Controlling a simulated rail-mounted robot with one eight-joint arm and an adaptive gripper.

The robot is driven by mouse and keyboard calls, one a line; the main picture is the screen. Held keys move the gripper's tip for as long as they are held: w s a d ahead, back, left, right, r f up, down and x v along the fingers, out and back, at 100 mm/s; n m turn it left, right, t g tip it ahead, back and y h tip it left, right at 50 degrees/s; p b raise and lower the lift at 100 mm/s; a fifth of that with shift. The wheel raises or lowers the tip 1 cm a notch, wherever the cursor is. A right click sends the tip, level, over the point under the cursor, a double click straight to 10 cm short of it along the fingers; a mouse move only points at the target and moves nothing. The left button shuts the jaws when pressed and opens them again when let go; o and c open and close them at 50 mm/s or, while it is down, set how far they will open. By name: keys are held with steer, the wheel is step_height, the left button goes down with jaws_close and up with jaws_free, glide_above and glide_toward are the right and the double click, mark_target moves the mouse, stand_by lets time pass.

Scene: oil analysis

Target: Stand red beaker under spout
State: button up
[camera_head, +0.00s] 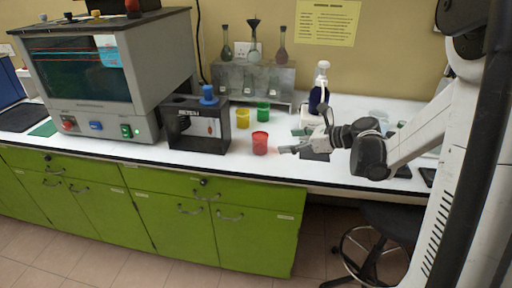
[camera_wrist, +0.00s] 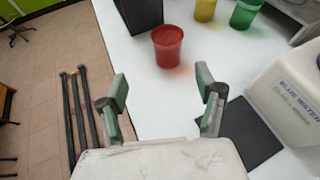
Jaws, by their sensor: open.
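The red beaker (camera_head: 260,143) stands upright on the white counter near its front edge, to the right of a black box-shaped device (camera_head: 196,124) with a blue cap. In the wrist view the red beaker (camera_wrist: 167,46) is ahead of my gripper, roughly in line with the gap between the fingers. My gripper (camera_head: 284,150) is just right of the beaker, low over the counter. In the wrist view my gripper (camera_wrist: 162,98) has its green-padded fingers spread, with nothing between them. I cannot make out a spout clearly; a white pump-like top (camera_head: 322,72) sits on a dark blue bottle.
Yellow (camera_head: 243,118) and green (camera_head: 263,112) beakers stand behind the red one. A metal rack (camera_head: 252,82) with flasks stands behind. A large grey machine (camera_head: 98,75) is at left.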

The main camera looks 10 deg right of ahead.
mark_target(266, 143)
steer(key=shift+w+d+f+m, duration=0.3)
steer(key=shift+d+f+m, duration=0.2)
steer(key=shift+f, duration=0.15)
steer(key=shift+w+a+f, duration=0.15)
steer(key=shift+w+a, duration=0.05)
steer(key=shift+w, duration=0.05)
steer(key=x, duration=0.7)
steer(key=shift+w+a+b, duration=0.2)
steer(key=shift+a+b, duration=0.05)
steer(key=shift+b, duration=0.15)
steer(key=shift+w+r+x, duration=0.1)
steer(key=shift+r+x, duration=0.05)
steer(key=shift+x, duration=0.8)
steer(key=shift+w+r+x, duration=0.1)
steer(key=shift+x, duration=0.8)
steer(key=shift+w+r+x, duration=0.1)
steer(key=shift+r+x, duration=0.05)
steer(key=shift+x, duration=0.8)
steer(key=shift+s+d, duration=0.1)
steer(key=c, duration=1.3)
steer(key=shift+r, duration=0.1)
